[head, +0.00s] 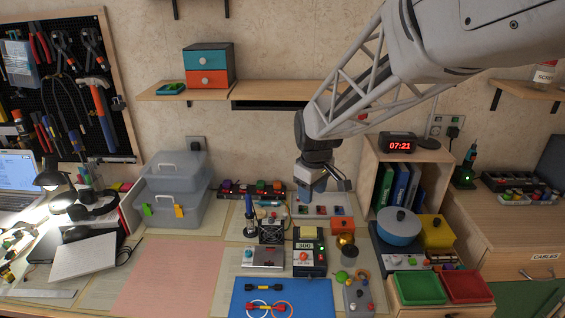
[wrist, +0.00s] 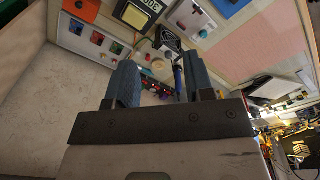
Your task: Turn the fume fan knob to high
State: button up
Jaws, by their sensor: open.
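The fume fan (head: 271,231) is a small black box with a round grille, standing at the middle of the bench. A flat light-grey panel (head: 262,257) with small controls lies just in front of it. Which control is the fan knob, and its setting, are too small to tell. In the wrist view the fan (wrist: 167,40) and the panel (wrist: 190,17) show at the top, beyond the fingers. My gripper (head: 316,190) is open and empty, above the bench, behind and to the right of the fan. Its two blue fingers (wrist: 160,84) are apart in the wrist view.
A black station (head: 309,261) with a 300 display and red knob stands right of the panel. A soldering iron (head: 249,210) stands upright left of the fan. A strip with coloured squares (head: 321,211) lies below my gripper. The pink mat (head: 168,275) is clear.

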aim_at(271, 218)
jog(key=w+a+f+n, duration=0.1)
jog(key=w+a+f, duration=0.3)
jog(key=w+a+f+n, duration=0.2)
jog(key=w+a+f, duration=0.2)
jog(key=w+a+f+n+g, duration=0.1)
jog(key=w+a+f+n, duration=0.1)
jog(key=w+a+f, duration=0.2)
jog(key=shift+w+f, duration=0.25)
jog(key=shift+w, duration=0.05)
jog(key=shift+f, duration=0.15)
jog(key=shift+f, duration=3.75)
grip_shut()
